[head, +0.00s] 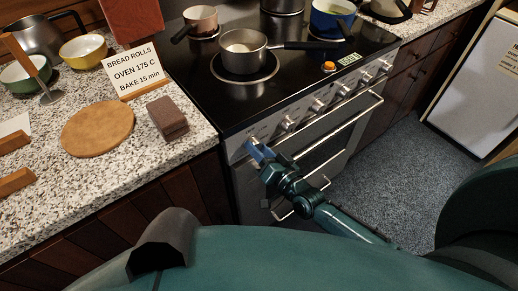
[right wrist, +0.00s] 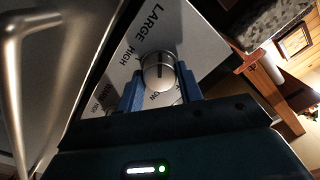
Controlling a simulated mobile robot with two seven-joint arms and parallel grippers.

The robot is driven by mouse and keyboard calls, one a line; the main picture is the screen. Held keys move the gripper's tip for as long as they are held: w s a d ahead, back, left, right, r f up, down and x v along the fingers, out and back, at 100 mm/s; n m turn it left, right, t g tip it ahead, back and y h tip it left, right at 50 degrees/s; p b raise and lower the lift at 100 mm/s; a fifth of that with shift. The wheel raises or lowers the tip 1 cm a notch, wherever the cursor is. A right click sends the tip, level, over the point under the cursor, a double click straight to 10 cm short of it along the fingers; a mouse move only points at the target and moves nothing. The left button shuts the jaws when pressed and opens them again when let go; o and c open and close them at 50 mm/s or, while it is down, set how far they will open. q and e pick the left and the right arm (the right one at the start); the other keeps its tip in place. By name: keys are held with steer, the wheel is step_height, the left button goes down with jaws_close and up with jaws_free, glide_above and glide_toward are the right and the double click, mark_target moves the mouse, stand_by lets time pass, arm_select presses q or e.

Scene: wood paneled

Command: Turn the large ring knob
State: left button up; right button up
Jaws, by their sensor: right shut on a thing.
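The large ring knob (right wrist: 158,72) is a round silver knob with a dark line on its face. It sits on a pale panel marked LARGE, HIGH and ON in the right wrist view. My right gripper (right wrist: 161,88) has its two blue fingers on either side of the knob, closed on it. In the head view my right gripper (head: 259,153) is at the left end of the stove's (head: 310,150) front panel and mostly hides this knob. My left gripper is not in view.
More knobs (head: 288,123) line the stove front above the oven door handle (head: 345,125); the handle bar (right wrist: 14,80) also shows beside my gripper. A saucepan (head: 244,52) and other pots stand on the hob. The counter (head: 95,175) at left holds a round board (head: 97,130) and a recipe card (head: 137,70).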

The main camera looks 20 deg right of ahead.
stand_by(0.5)
steer(key=o, duration=1)
steer(key=v, duration=1.3)
steer(key=shift+b, duration=0.3)
steer(key=shift+s+r, duration=0.1)
steer(key=s+a+f+n+g+h+p, duration=0.2)
steer(key=s+a+f+n+g+h, duration=0.1)
steer(key=s+n+g, duration=0.3)
steer(key=shift+s+a+n+p, duration=0.2)
steer(key=shift+a+n+p, duration=0.2)
steer(key=shift+a, duration=0.1)
